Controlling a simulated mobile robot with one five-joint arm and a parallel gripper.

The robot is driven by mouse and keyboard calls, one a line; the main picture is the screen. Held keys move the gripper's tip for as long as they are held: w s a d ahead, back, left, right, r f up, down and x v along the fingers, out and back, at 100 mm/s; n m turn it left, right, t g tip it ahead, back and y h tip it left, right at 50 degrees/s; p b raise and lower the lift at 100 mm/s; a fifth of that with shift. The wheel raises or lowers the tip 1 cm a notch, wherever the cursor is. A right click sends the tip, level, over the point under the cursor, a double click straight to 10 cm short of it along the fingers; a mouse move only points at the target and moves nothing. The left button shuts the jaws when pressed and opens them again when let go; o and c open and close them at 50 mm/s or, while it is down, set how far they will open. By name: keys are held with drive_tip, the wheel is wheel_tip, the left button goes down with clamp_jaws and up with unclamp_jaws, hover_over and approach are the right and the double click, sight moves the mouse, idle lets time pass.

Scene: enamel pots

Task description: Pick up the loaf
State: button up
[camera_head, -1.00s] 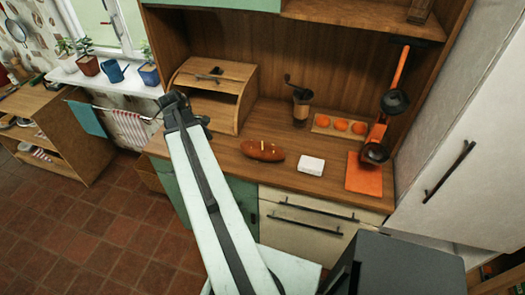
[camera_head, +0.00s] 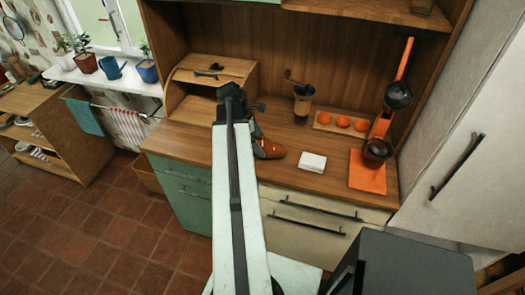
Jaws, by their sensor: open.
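The loaf (camera_head: 269,149) is brown and glossy and lies on the wooden counter. My arm covers its left part in the picture, so only its right end shows. My gripper (camera_head: 254,128) is at the end of my arm, over the counter beside the loaf's visible part. Its fingers are dark and small here and largely hidden by the arm's end. It is open, and I see nothing held in it. Whether a finger touches the loaf I cannot tell.
A wooden bread box (camera_head: 208,85) stands open behind and to the left. A white block (camera_head: 312,162) lies right of the loaf. Further right are a grinder (camera_head: 302,103), a board of oranges (camera_head: 342,124) and an orange press (camera_head: 377,150). The counter's front edge is close.

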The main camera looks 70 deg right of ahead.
sight(262, 147)
drive_tip(key=b+x, duration=0.2)
drive_tip(key=x, duration=0.1)
drive_tip(key=shift+f, duration=0.4)
drive_tip(key=shift+r, duration=0.15)
drive_tip(key=c, duration=1.8)
drive_tip(key=shift+r+p, duration=0.6)
drive_tip(key=shift+c, duration=1.1)
wheel_tip(262, 147, up, 9)
drive_tip(key=p, duration=0.9)
